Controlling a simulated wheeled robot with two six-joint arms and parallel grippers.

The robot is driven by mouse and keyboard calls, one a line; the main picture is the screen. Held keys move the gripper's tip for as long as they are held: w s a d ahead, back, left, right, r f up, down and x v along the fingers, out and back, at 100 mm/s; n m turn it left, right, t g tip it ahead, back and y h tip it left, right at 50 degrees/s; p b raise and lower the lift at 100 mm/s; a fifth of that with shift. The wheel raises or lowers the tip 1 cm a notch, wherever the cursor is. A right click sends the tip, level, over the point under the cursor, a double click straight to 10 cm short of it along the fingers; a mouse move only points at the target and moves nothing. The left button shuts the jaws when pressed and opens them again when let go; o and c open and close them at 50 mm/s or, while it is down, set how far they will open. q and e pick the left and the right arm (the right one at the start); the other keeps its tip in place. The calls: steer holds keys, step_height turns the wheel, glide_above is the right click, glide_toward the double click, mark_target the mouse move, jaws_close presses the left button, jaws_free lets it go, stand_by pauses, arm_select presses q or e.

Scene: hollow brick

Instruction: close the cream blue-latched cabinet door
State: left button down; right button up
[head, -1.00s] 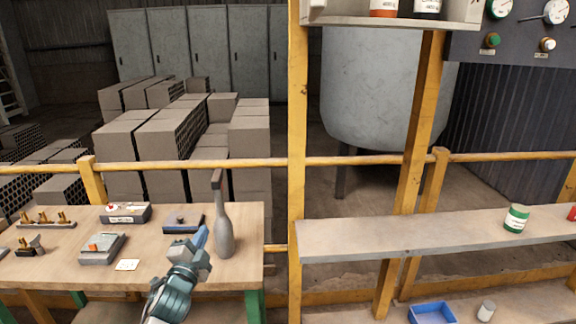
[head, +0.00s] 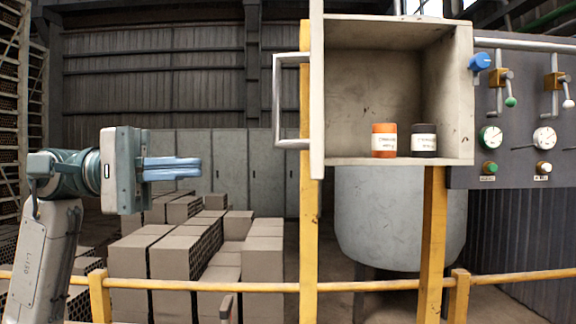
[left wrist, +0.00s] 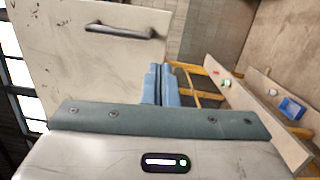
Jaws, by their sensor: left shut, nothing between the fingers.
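The cream cabinet (head: 450,90) is open at the upper middle of the head view. Its door (head: 317,110) stands swung out at the left side, seen nearly edge-on, with a grey bar handle (head: 279,100) facing left. A blue latch knob (head: 480,62) sits at the cabinet's right side. My left gripper (head: 200,167) is shut and empty, left of the door and lower than the handle, with clear space between them in the head view. In the left wrist view the door (left wrist: 75,65) and handle (left wrist: 120,31) lie beyond the closed blue fingers (left wrist: 160,82). My right gripper is out of view.
An orange jar (head: 384,140) and a dark jar (head: 424,140) stand inside the cabinet. A panel (head: 535,120) with levers and gauges is to the right. A yellow rail (head: 380,284) runs below, with stacked bricks (head: 175,260) behind it.

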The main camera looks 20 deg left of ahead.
arm_select(q)
steer(key=w+d+p, duration=0.2)
steer(key=d+p, duration=0.7)
steer(key=d, duration=0.4)
steer(key=shift+d+m+y+p, duration=0.2)
steer(key=shift+m+y+p, duration=0.1)
steer(key=shift+p, duration=0.05)
